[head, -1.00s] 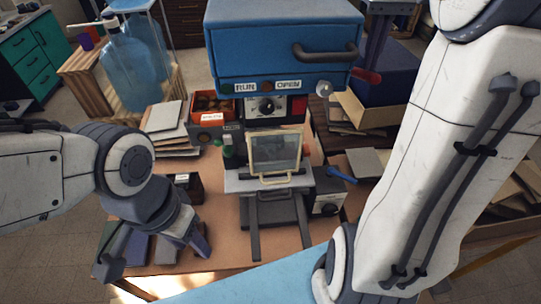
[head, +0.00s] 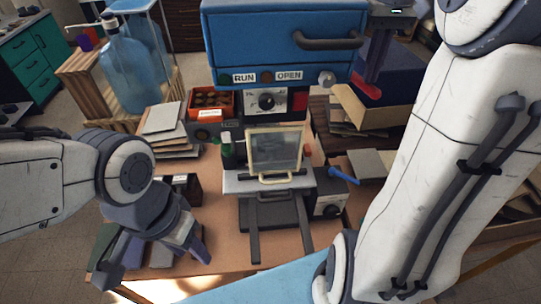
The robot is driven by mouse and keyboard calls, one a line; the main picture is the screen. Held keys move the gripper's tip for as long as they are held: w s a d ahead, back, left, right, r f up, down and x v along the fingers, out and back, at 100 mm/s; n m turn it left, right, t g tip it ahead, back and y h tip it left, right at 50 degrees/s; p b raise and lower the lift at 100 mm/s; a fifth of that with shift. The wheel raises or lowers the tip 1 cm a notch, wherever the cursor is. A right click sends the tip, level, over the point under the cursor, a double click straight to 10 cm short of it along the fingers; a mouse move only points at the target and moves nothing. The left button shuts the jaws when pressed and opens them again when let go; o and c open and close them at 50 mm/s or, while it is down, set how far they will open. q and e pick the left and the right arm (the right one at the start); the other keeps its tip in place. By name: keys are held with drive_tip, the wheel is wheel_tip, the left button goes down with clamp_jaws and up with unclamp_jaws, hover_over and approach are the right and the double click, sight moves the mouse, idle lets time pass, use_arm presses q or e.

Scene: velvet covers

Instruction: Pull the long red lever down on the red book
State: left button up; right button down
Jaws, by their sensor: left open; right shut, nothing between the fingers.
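The blue press (head: 270,45) stands at the back middle, with RUN and OPEN labels. At its right side is the red grip (head: 367,90) of the lever; the rest of the lever is mostly hidden. My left gripper (head: 150,266) is open and empty at the front left, low over some dark covers. A cream-framed clear guard (head: 275,150) stands in front of the press. I cannot make out the red book.
A metal tray with two dark rails (head: 280,230) lies in front of the guard. A blue-handled grey box (head: 328,195) is right of it. A stack of boards (head: 168,130) and an orange bin (head: 212,103) stand left. An open carton (head: 375,112) is at right.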

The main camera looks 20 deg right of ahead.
drive_tip(key=shift+s+a+f+b, duration=0.1)
drive_tip(key=shift+s+f+b, duration=0.1)
drive_tip(key=shift+f+b, duration=1)
drive_tip(key=shift+f, duration=0.35)
drive_tip(key=shift+f+b, duration=0.7)
drive_tip(key=shift+f, duration=0.85)
drive_tip(key=shift+w+f+b, duration=0.2)
drive_tip(key=shift+f+b, duration=0.7)
drive_tip(key=shift+f, duration=0.85)
